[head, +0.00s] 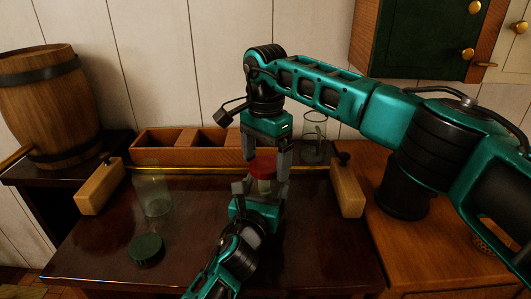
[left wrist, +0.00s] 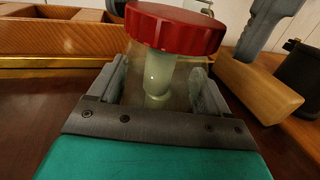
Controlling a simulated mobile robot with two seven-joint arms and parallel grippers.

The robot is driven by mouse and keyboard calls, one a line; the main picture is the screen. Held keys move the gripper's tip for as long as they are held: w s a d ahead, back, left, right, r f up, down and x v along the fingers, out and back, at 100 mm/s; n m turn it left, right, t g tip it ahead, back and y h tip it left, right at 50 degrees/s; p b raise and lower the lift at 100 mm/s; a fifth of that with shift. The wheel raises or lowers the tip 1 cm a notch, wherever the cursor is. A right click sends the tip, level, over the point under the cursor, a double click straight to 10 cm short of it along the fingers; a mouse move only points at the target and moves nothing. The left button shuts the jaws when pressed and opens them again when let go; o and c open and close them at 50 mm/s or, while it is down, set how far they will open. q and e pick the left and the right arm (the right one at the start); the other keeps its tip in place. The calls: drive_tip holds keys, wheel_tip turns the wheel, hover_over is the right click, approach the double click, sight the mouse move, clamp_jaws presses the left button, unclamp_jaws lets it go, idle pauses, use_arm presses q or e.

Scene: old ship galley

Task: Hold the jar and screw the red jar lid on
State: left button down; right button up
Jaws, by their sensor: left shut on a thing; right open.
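The red jar lid (head: 263,168) sits level at the top of a clear glass jar, and it also shows in the left wrist view (left wrist: 175,27). I cannot tell whether it is screwed down. The jar (left wrist: 160,80) stands upright between the fingers of my left gripper (left wrist: 155,90), which is shut on it; something pale shows inside or through the glass. In the head view my left gripper (head: 258,198) mostly hides the jar. My right gripper (head: 267,160) points down from above, open, its fingers apart on both sides of the red lid.
A second glass jar (head: 153,192) and a green lid (head: 147,250) stand at the left of the dark table. Behind are a divided wooden box (head: 165,147), a brass rail (head: 205,170), and a glass mug (head: 314,138). Wooden blocks (head: 100,187) (head: 347,187) flank the table.

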drive_tip(key=c, duration=1.1)
drive_tip(key=m, duration=0.6)
drive_tip(key=shift+m, duration=0.3)
drive_tip(key=m, duration=1)
drive_tip(key=shift+m, duration=0.3)
drive_tip(key=m, duration=0.7)
drive_tip(key=o, duration=1.2)
drive_tip(key=shift+c, duration=0.2)
